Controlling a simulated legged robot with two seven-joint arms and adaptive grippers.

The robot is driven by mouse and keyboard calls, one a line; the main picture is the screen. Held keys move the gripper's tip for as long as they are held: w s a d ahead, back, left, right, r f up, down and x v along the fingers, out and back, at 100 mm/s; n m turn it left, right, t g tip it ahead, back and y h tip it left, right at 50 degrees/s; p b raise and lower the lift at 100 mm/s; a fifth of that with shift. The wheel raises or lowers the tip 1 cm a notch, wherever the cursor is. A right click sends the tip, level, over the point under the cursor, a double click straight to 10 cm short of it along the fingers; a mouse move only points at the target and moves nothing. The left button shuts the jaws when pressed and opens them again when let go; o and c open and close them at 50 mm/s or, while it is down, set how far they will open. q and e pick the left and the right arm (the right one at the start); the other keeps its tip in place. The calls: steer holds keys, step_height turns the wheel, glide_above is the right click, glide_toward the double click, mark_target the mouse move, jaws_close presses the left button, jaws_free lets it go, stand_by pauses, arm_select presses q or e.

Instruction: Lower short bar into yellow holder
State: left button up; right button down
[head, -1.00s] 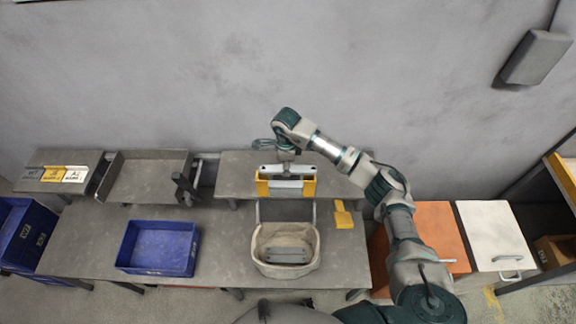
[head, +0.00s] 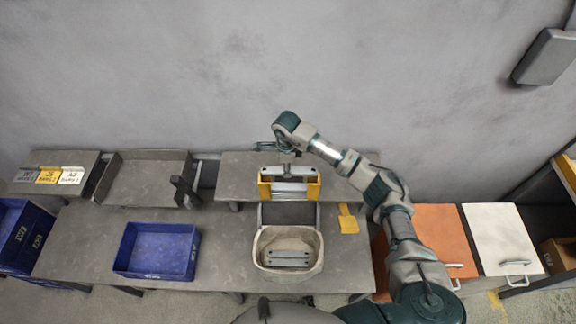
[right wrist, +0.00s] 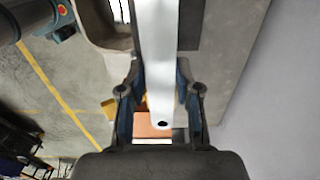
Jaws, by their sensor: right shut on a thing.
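The yellow holder (head: 264,189) stands on the raised shelf in the middle of the head view, with grey metal between its yellow ends. My right gripper (head: 287,161) is above it, pointing down, and is shut on a light grey short bar (head: 283,172). The bar lies crosswise at the top of the holder; I cannot tell whether it touches it. In the right wrist view the bar (right wrist: 159,60), with a hole near its end, runs between the fingers of the same gripper (right wrist: 158,85). My left gripper is not in view.
A pale bin (head: 262,262) with grey bars (head: 288,258) stands in front of the shelf. A yellow piece (head: 348,222) lies to the right. A blue crate (head: 157,250) and a grey tray (head: 146,180) are at left. Orange (head: 438,232) and white cabinets (head: 500,235) stand at right.

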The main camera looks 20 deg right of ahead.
steer(key=shift+s+a+f+b, duration=0.15)
steer(key=shift+f+b, duration=0.15)
steer(key=shift+f, duration=0.3)
steer(key=shift+d+f+b, duration=0.25)
steer(key=shift+f+b, duration=0.2)
steer(key=shift+f, duration=0.5)
steer(key=shift+d+f+b, duration=0.1)
steer(key=shift+f+b, duration=0.6)
steer(key=shift+f, duration=0.1)
steer(key=shift+a+f+b, duration=0.2)
steer(key=shift+f+b, duration=0.3)
steer(key=shift+f, duration=0.2)
steer(key=c, duration=0.7)
jaws_free()
steer(key=shift+d, duration=0.1)
